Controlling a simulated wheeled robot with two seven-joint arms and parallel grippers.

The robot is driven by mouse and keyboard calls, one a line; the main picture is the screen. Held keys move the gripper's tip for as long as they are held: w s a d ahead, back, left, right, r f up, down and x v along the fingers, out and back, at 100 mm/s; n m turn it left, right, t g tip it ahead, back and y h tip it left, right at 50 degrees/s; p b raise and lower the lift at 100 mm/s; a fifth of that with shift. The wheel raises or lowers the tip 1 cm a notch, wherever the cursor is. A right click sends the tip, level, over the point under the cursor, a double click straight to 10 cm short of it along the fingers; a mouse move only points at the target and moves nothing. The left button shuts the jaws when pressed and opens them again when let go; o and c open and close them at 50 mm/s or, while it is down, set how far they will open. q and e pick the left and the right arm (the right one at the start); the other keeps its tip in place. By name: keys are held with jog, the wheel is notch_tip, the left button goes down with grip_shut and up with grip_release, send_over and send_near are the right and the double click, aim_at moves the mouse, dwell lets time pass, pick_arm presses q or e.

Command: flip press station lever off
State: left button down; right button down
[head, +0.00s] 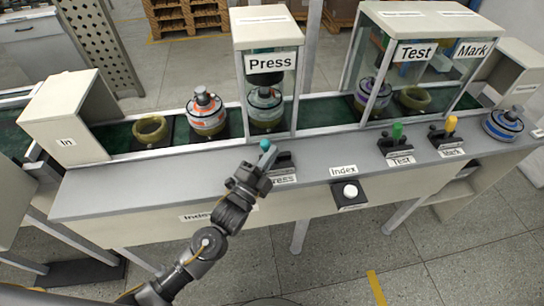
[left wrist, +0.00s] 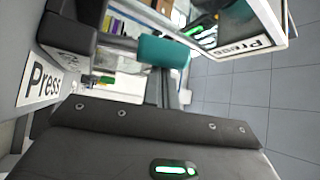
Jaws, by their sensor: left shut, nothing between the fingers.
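The press station lever has a teal knob (head: 266,146) and a dark base (head: 284,161) on the front ledge, beside a label partly reading "Press". My left gripper (head: 257,168) is shut and empty, right at the lever and partly covering it. In the left wrist view the teal knob (left wrist: 163,52) is close to the camera, on a dark stem beside a "Press" label (left wrist: 41,82). I cannot tell whether the fingers touch the lever. The press station (head: 268,63) stands behind it, with a motor part (head: 265,105) inside. My right gripper is not in view.
To the right on the ledge are a white Index button (head: 350,191), a green Test lever (head: 397,133) and a yellow Mark lever (head: 450,126). Motor parts (head: 206,114) sit on the conveyor behind. The ledge left of my gripper is clear.

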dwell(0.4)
pick_arm(q)
jog(key=shift+d+r, duration=0.15)
jog(key=shift+d, duration=0.15)
jog(key=s+a+f, duration=0.1)
jog(key=s+a, duration=0.1)
jog(key=s, duration=0.7)
jog(key=shift+s+f+b, duration=0.15)
jog(key=shift+f+b, duration=0.15)
jog(key=shift+b, duration=0.1)
